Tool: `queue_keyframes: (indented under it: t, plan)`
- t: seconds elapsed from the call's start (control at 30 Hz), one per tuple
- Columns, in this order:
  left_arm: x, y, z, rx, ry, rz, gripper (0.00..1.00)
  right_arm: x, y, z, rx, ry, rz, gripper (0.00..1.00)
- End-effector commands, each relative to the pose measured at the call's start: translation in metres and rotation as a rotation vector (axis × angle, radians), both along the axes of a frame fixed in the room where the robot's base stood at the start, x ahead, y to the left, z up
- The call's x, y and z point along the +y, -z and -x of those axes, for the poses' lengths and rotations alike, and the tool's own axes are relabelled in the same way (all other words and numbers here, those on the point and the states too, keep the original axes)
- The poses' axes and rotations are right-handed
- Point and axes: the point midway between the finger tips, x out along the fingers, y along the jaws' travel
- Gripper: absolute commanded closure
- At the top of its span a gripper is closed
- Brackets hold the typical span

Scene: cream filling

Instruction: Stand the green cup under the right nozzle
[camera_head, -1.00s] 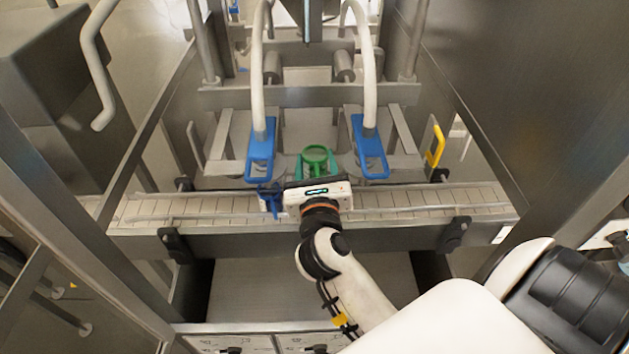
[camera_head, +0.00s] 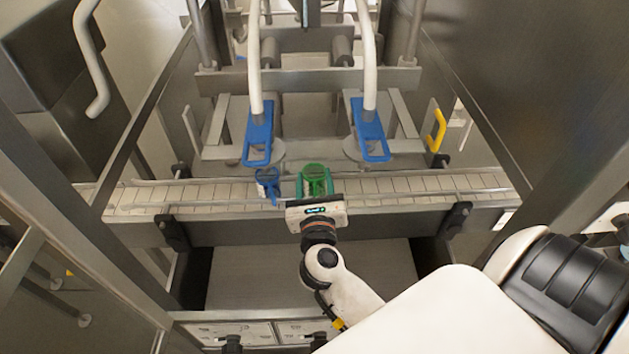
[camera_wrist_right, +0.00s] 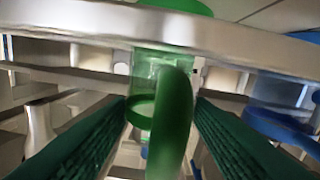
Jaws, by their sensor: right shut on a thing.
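The green cup (camera_head: 314,174) is upright at the conveyor, between the two nozzles and nearer the right one in the head view. My right gripper (camera_head: 315,190) is shut on its handle, from the near side. In the right wrist view the green handle (camera_wrist_right: 172,120) stands between the fingers of the gripper (camera_wrist_right: 165,112); a metal rail hides part of the cup. I cannot tell whether the cup touches the belt. The right nozzle (camera_head: 370,138), with a blue frame and white hose, is right of and beyond the cup. My left gripper is not in view.
A blue cup (camera_head: 267,186) stands on the conveyor (camera_head: 420,185), just left of the green cup. The left nozzle (camera_head: 259,138) is behind it. Metal guide rails run along the belt. The belt to the right of the green cup is clear.

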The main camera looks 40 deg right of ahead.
Motion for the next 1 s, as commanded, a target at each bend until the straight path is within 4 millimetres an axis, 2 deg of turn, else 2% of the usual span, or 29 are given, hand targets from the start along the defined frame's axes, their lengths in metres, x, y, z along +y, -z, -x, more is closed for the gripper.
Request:
queue_keyframes:
  t: [0.07, 0.1, 0.23, 0.57, 0.63, 0.77, 1.0]
  plan:
    - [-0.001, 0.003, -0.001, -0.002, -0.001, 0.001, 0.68, 0.0, 0.003, 0.0, 0.0, 0.0, 0.0, 0.82]
    - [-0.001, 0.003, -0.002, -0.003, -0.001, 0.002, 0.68, 0.0, 0.004, 0.0, 0.0, 0.0, 0.0, 0.52]
    - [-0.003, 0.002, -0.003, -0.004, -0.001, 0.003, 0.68, 0.0, 0.003, 0.0, 0.0, 0.0, 0.0, 0.31]
    - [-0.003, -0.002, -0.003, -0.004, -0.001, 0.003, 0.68, 0.0, -0.002, 0.0, -0.001, 0.0, 0.001, 0.31]
    - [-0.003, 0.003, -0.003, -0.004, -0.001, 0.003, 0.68, 0.003, 0.002, 0.005, 0.002, -0.001, -0.001, 0.31]
    - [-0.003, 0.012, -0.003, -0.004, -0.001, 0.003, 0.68, 0.015, 0.004, 0.024, 0.001, 0.0, -0.004, 0.31]
    - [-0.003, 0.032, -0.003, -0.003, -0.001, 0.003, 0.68, 0.042, 0.005, 0.069, 0.003, 0.001, -0.004, 0.31]
